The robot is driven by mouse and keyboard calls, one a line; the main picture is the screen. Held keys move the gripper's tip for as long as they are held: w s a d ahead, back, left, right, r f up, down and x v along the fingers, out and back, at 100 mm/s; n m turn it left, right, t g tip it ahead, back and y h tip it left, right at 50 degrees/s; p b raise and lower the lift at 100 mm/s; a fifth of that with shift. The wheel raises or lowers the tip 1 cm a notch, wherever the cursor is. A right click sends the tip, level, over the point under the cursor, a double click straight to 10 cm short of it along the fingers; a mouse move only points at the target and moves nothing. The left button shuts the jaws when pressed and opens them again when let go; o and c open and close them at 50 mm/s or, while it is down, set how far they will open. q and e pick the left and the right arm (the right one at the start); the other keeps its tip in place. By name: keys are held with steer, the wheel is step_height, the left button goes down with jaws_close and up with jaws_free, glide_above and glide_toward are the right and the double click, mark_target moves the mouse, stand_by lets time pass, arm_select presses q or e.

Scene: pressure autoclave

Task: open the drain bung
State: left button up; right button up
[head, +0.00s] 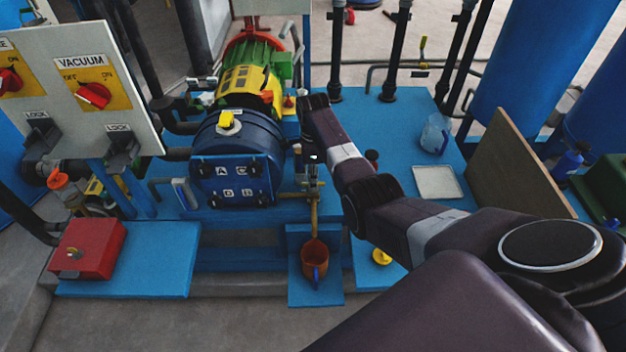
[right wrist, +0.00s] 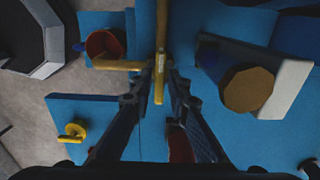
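Below the dark blue autoclave drum (head: 231,150), a brass drain pipe (head: 314,215) runs down toward an orange cup (head: 315,253) on a blue step. In the right wrist view, the brass pipe (right wrist: 120,65) meets a yellow bar-like handle (right wrist: 158,85); I take this as the drain bung, but its exact form is unclear. My right gripper (right wrist: 160,74) has its fingers drawn in close on both sides of this bar and looks shut on it. In the head view the right gripper (head: 312,155) is small and dark above the pipe. My left gripper is not in view.
A red box (head: 88,248) and a panel with red knobs (head: 93,95) stand left. A jug (head: 435,134), a white tray (head: 437,181) and a brown board (head: 515,160) are right. A yellow piece (head: 381,257) lies on the blue step. Grey floor lies in front.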

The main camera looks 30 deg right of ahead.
jaws_close()
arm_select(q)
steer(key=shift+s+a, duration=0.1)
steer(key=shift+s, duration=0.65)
